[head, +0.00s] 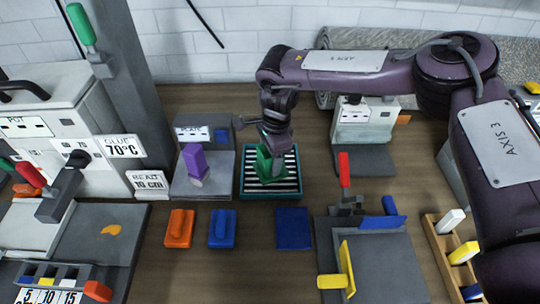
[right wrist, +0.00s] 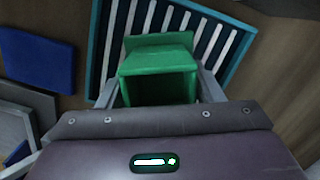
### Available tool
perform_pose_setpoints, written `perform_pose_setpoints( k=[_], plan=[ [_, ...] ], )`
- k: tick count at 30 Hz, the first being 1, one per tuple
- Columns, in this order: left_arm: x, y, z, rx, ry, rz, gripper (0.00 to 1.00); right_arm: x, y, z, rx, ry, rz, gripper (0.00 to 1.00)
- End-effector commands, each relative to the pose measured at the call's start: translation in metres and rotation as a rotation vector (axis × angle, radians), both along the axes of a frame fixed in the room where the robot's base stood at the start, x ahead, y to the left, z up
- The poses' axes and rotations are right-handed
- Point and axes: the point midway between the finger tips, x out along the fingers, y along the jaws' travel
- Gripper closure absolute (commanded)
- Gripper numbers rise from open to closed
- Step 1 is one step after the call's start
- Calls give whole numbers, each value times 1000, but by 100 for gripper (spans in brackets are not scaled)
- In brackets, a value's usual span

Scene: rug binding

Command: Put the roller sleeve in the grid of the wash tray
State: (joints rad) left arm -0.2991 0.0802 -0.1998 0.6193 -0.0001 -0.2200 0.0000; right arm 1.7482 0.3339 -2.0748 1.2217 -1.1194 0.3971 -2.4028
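The wash tray (head: 270,196) is a teal-rimmed tray with a grid of pale bars over a dark bottom, at the middle of the table. A green hollow piece, which I take for the roller sleeve (head: 263,167), is in my right gripper (head: 273,152) over the tray. In the right wrist view, the green sleeve (right wrist: 158,62) sits between both fingers, its open end facing the camera, with the grid bars (right wrist: 208,45) beyond it. I cannot tell whether the sleeve touches the grid. My left gripper is not in view.
Left of the tray, a purple block (head: 194,161) stands on a grey plate station (head: 215,185). Orange (head: 179,228) and blue (head: 222,228) blocks and a flat blue square (head: 293,228) lie in front. A grey clamp station (head: 385,270) is at right front; a glue machine (head: 60,120) at left.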

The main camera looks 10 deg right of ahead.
Motion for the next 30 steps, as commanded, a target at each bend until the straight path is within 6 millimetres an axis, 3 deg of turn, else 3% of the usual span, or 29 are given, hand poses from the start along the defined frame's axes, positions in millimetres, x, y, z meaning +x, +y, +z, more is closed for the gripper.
perform_pose_setpoints(
  k=[3, 14, 17, 30],
  plan=[
    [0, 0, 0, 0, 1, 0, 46, 0, 0, 0, 0, 0, 0, 26],
    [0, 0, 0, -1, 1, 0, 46, 1, -1, 6, -1, -2, 0, 26],
    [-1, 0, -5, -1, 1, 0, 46, 2, -2, 19, 1, -4, -1, 26],
    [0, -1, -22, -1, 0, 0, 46, 3, -12, 106, 1, -4, 0, 26]
  ],
)
